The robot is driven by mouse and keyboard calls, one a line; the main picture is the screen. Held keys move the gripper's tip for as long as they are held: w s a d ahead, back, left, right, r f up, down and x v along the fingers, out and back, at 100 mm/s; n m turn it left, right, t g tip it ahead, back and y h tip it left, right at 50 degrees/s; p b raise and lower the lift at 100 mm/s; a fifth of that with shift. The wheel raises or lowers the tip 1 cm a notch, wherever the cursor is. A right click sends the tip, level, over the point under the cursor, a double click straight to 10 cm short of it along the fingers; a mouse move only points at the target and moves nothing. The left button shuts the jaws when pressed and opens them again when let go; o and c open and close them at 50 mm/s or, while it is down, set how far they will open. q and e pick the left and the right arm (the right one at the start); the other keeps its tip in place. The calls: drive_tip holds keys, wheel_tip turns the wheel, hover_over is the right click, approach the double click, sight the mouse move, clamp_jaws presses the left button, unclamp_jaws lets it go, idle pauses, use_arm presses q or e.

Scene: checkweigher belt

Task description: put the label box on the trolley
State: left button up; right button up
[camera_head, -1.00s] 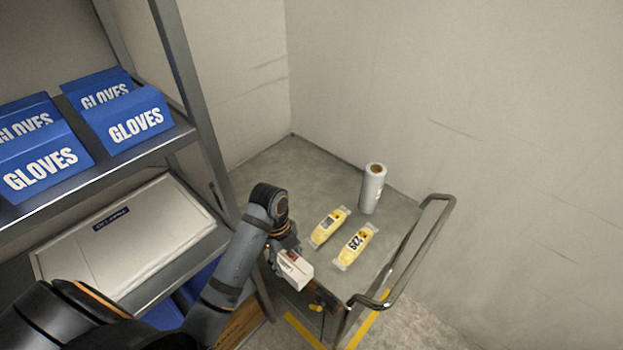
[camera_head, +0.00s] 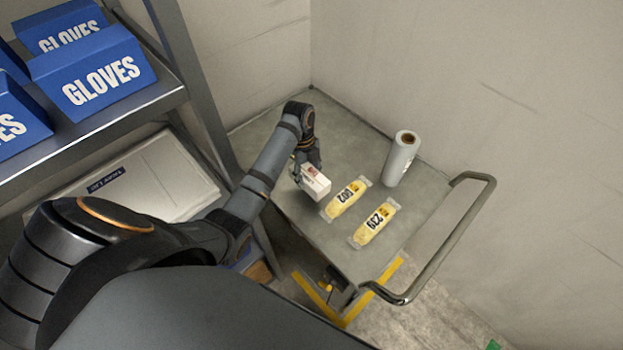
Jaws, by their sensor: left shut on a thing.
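The label box (camera_head: 315,184) is a small white carton with a reddish mark on it. My left gripper (camera_head: 304,172) is shut on it and holds it over the left part of the trolley top. Whether the box touches the surface I cannot tell. The trolley (camera_head: 334,129) is a grey flat-topped cart with a bent metal handle on its right side. My right gripper is not in view.
Two yellow packs, one marked 502 (camera_head: 347,199) and one marked 219 (camera_head: 375,223), lie right of the box. A white roll (camera_head: 402,159) stands behind them. A shelf (camera_head: 95,125) with blue glove boxes (camera_head: 95,75) is at left. The trolley's back left is clear.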

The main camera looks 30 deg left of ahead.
sight(310, 174)
use_arm(q)
drive_tip(key=shift+w+a+f, duration=0.1)
drive_tip(key=shift+w+f, duration=0.4)
drive_tip(key=shift+f, duration=0.05)
drive_tip(key=shift+w+f, duration=0.15)
drive_tip(key=shift+f, duration=0.3)
drive_tip(key=shift+w+a+f, duration=0.15)
drive_tip(key=shift+w+f, duration=0.15)
drive_tip(key=shift+w, duration=0.05)
wheel_tip(310, 174, down, 3)
drive_tip(key=shift+r, duration=0.15)
drive_tip(key=shift+f, duration=0.2)
drive_tip(key=o, duration=1.4)
drive_tip(key=shift+f, duration=0.1)
drive_tip(key=shift+o, duration=0.2)
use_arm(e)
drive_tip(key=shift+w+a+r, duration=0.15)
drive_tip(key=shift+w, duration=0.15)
